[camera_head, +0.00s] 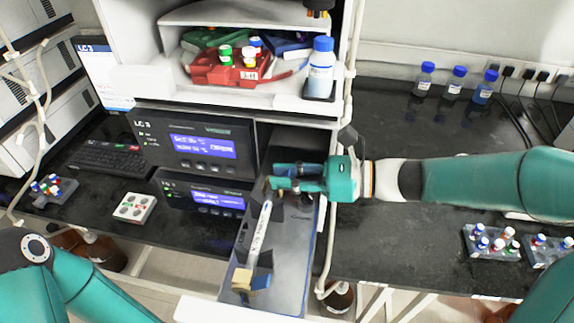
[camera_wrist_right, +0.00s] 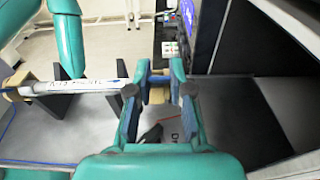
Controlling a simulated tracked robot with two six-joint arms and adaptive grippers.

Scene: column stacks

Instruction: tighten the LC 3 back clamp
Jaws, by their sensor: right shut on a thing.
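The white labelled column (camera_head: 258,232) lies along the open grey column tray (camera_head: 288,262) of the LC 3 stack. It also shows at the left of the right wrist view (camera_wrist_right: 72,87). A tan clamp (camera_head: 242,279) with a blue part is at its front end. My right gripper (camera_head: 272,182) is at the column's back end, its fingers pointing left and shut on the back clamp. In the right wrist view a tan part of the back clamp (camera_wrist_right: 158,94) shows between the fingers (camera_wrist_right: 160,75). In the head view the fingers hide most of it. My left gripper is out of view.
The LC 3 units (camera_head: 195,145) with lit displays stand left of the tray. A shelf above holds a red vial rack (camera_head: 225,69) and a blue-capped bottle (camera_head: 320,70). Several bottles and vial racks (camera_head: 490,243) are on the right bench, whose middle is clear.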

